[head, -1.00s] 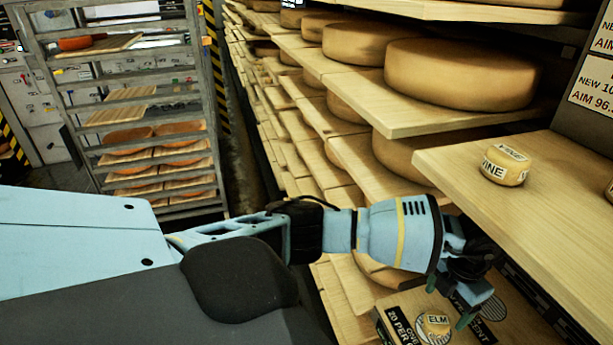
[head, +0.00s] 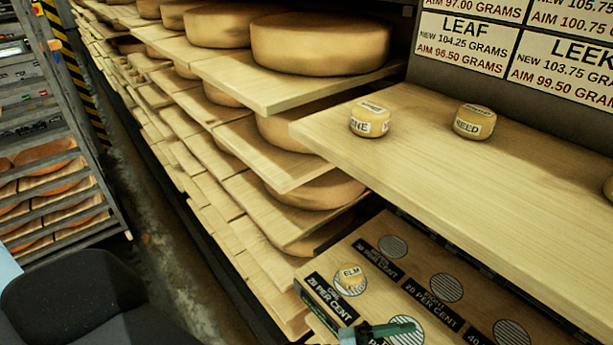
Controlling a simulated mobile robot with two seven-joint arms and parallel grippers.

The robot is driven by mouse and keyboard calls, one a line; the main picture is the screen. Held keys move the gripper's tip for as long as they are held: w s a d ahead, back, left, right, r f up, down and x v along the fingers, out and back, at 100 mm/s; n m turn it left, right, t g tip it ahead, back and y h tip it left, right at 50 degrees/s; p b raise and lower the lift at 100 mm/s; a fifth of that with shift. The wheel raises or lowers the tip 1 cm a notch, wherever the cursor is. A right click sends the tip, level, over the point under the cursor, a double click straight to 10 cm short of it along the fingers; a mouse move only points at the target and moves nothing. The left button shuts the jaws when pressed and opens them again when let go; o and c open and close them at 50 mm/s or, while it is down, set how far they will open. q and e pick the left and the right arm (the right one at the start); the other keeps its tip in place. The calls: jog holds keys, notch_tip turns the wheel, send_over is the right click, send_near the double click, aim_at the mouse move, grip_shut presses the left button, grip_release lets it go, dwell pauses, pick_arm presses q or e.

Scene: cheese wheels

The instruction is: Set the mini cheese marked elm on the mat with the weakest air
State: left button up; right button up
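Another label reads 20 PER CENT (head: 432,302); a 40 is partly cut off. My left gripper (head: 378,332) shows only a green fingertip and dark part at the bottom edge, apart from the cheese. My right gripper is out of view.
An upper wooden shelf (head: 450,180) overhangs the lower board and carries other labelled mini cheeses (head: 370,120) (head: 474,122). Signs with gram weights (head: 465,45) hang behind. Racks of large cheese wheels (head: 320,43) stand at the left.

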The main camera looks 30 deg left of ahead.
pick_arm(q)
jog(key=s+a+f+n+t+y, duration=0.2)
jog(key=s+a+f+n+y, duration=0.6)
jog(key=a+f+n+y, duration=0.5)
jog(key=s+a+f+n+g+y, duration=0.1)
jog(key=s+a+f+n+g, duration=0.1)
jog(key=s, duration=0.5)
jog(key=s+a+f+n+g+y, duration=0.1)
jog(key=s+a+f+n+g, duration=0.2)
jog(key=s, duration=0.4)
notch_tip(320, 180, down, 2)
jog(key=shift+s+a+f+n, duration=0.15)
jog(key=shift+s+a+n, duration=0.3)
jog(key=shift+a, duration=0.65)
jog(key=shift+c, duration=0.4)
